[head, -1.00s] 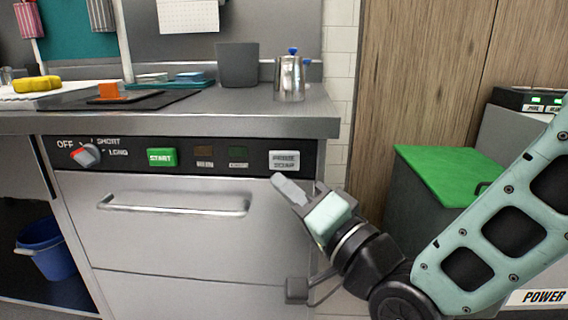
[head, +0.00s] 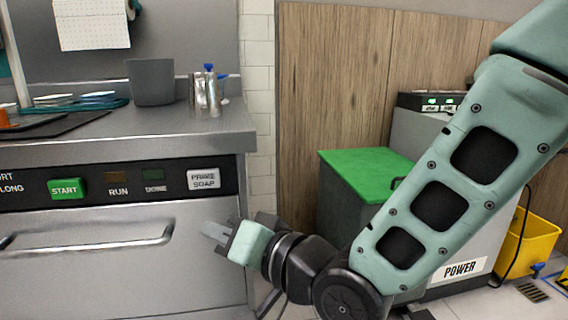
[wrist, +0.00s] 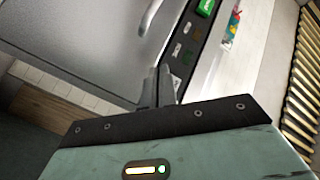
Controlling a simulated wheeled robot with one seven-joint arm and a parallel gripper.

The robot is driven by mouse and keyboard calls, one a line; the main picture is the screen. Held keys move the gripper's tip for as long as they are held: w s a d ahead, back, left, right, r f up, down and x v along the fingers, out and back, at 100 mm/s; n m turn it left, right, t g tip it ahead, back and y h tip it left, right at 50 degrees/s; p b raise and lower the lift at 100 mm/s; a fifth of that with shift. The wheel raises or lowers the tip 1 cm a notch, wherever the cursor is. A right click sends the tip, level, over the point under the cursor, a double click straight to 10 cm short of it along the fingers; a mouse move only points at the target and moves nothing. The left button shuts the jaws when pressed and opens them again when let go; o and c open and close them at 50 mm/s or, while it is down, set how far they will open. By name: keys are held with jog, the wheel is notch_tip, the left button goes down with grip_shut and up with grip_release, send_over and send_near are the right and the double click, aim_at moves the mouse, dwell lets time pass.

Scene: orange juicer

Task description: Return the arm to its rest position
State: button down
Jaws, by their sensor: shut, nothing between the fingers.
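My gripper (head: 212,233) is shut and empty. In the head view it points left, in front of the steel dishwasher's (head: 120,265) right side, below the control panel. The gap to the dishwasher front is hard to judge. My arm reaches down from the upper right, with the elbow high. In the wrist view the closed fingers (wrist: 158,86) sit together, with the panel and door handle beyond them.
The dishwasher has a bar handle (head: 100,243) and a green START button (head: 67,188). A grey pot (head: 152,82) and a metal jug (head: 207,92) stand on the counter. A green-lidded bin (head: 365,168) stands behind my arm. A yellow bucket (head: 527,245) is at right.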

jog(key=s+d+f+n+g+h, duration=0.25)
jog(key=s+d+h, duration=0.25)
jog(key=d, duration=0.3)
jog(key=s+d+f+n+g+h, duration=0.1)
jog(key=s+d+f+g+h, duration=0.3)
jog(key=d, duration=0.4)
jog(key=s+d+f+n+g+h, duration=0.25)
jog(key=s+d+h, duration=0.3)
jog(key=d, duration=0.35)
notch_tip(320, 180, up, 34)
jog(key=p, duration=3.3)
jog(key=shift+s+f+m+y+p, duration=0.2)
jog(key=shift+s+m+y+p, duration=0.1)
jog(key=shift+s+y+p, duration=0.1)
